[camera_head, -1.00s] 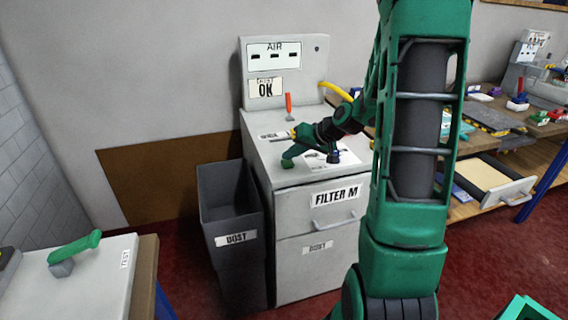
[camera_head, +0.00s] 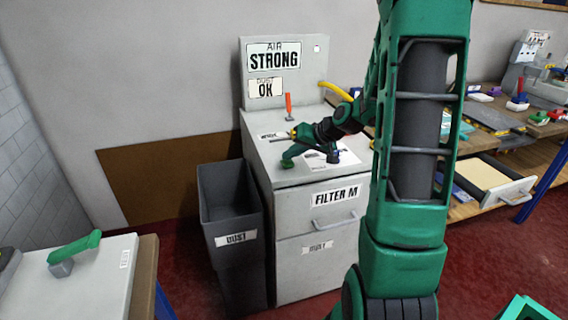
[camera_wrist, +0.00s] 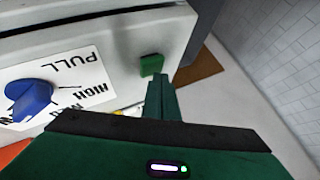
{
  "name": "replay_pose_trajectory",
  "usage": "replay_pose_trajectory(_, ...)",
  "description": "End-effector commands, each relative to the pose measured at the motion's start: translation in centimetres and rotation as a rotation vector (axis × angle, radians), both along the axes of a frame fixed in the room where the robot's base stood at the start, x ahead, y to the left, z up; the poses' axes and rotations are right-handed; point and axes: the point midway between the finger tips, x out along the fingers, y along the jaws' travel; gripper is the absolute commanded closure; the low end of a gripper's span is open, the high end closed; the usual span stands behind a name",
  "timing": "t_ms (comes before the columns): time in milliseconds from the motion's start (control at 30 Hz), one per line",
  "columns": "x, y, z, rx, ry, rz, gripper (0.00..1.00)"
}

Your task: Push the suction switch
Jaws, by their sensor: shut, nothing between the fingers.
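The grey filter cabinet (camera_head: 290,245) stands against the wall, marked FILTER M. In the wrist view a small green switch (camera_wrist: 151,65) stands on its pale top, right of the PULL label. My gripper (camera_wrist: 158,80) is shut and empty, its tips right at the green switch; I cannot tell whether they touch. In the head view my gripper (camera_head: 287,161) is low over the top's left front corner, and I cannot make out the switch apart from it. The panel (camera_head: 285,100) behind reads AIR STRONG and OK, with a small light (camera_head: 317,49) lit white.
A blue knob (camera_wrist: 30,97) sits on the label left of my gripper. A red-orange lever (camera_head: 289,105) stands at the back of the top. A grey dust bin (camera_head: 240,266) is left of the cabinet. A workbench with an open drawer (camera_head: 500,195) is at right.

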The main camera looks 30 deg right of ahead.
Motion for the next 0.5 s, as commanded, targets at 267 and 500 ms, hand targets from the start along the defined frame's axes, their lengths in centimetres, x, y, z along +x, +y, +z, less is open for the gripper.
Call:
replay_pose_trajectory(267,-0.01,0.01,1.25,0.000,0.000,0.000,1.00)
replay_pose_trajectory(500,-0.01,0.01,1.29,0.001,0.000,-0.001,1.00)
